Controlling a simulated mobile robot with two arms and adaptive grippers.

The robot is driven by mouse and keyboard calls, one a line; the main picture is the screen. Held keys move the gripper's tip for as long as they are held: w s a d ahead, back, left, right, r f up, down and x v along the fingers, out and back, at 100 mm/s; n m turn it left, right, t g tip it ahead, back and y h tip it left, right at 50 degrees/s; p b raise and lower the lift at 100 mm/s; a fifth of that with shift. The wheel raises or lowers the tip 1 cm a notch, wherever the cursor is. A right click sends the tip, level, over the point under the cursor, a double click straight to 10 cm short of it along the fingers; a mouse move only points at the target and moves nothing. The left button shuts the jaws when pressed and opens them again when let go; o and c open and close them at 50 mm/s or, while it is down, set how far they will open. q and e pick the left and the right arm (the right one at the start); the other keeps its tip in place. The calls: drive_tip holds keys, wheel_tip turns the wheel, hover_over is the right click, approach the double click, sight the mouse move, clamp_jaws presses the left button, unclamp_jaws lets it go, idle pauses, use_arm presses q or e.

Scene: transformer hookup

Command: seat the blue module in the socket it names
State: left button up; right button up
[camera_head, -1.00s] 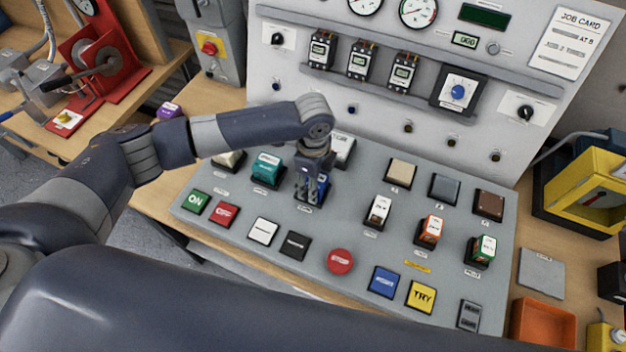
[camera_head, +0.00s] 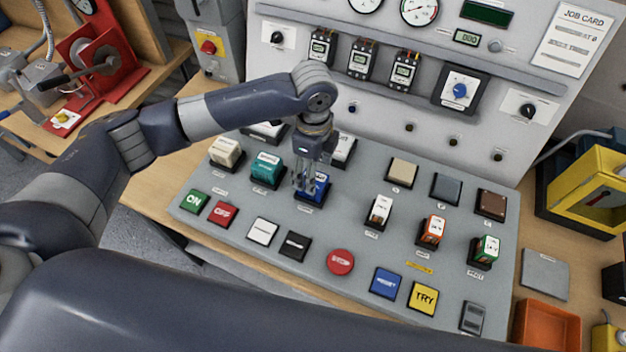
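The blue module (camera_head: 319,187) sits upright in a dark holder on the sloping grey panel, to the right of the teal module (camera_head: 266,168). My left gripper (camera_head: 305,185) points down at the blue module, with its fingers at the module's left and upper side, partly covering it. The fingers look spread with a gap between them, but whether they touch the module is hard to see. The module's label is partly hidden and too small to read. My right gripper is out of view.
A cream module (camera_head: 226,152) stands left of the teal one. White (camera_head: 379,211), orange (camera_head: 432,231) and green (camera_head: 485,250) modules stand to the right. Push buttons, including a red round one (camera_head: 340,262), line the front. The upright instrument board (camera_head: 300,88) rises behind.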

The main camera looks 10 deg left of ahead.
use_arm(q)
wheel_tip(320, 180, up, 6)
drive_tip(key=shift+b, duration=0.45)
drive_tip(key=shift+s, duration=0.1)
